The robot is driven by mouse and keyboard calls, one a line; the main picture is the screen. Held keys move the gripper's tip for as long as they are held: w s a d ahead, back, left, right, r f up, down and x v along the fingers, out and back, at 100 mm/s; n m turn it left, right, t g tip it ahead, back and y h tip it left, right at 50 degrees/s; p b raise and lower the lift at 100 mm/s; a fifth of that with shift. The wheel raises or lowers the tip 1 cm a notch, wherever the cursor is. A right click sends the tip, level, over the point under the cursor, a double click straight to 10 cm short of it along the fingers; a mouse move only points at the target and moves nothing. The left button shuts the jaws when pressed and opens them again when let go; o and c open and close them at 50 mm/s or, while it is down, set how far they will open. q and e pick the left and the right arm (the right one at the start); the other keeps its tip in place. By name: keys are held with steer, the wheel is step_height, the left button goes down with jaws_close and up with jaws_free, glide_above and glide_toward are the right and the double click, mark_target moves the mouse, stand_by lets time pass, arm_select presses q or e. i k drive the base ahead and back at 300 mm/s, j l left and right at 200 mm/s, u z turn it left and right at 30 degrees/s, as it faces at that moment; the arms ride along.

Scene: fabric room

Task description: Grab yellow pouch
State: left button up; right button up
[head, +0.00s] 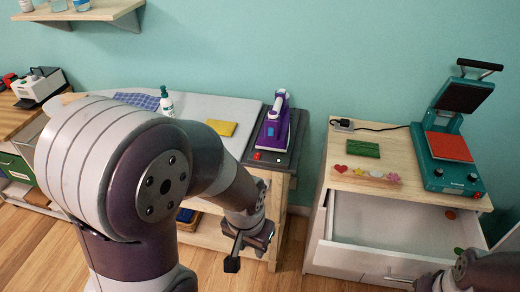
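The yellow pouch (222,128) lies flat on the light grey ironing surface (200,108), near its right end and left of the purple iron. My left gripper (247,260) hangs in front of the table, lower in the picture than the pouch and apart from it. Its fingertips look spread, with nothing seen between them. My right gripper (432,283) shows only in part at the bottom right edge, near the open drawer. Its fingers are not clear.
A purple iron (276,122) stands on a dark pad right of the pouch. A white bottle (167,102) and blue checked cloth (137,100) are to its left. An open drawer (385,222) juts out under a teal heat press (452,145).

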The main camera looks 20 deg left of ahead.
mark_target(223, 128)
steer(key=u, duration=1.2)
steer(key=i+j+z, duration=0.1)
steer(key=z, duration=0.3)
steer(key=j+z, duration=0.1)
steer(key=z, duration=0.35)
steer(key=i+j+z, duration=0.1)
steer(key=z, duration=0.3)
steer(key=j+z, duration=0.25)
steer(key=z, duration=0.2)
steer(key=j+z, duration=0.15)
steer(key=z, duration=0.25)
steer(key=j+z, duration=0.2)
steer(key=z, duration=0.25)
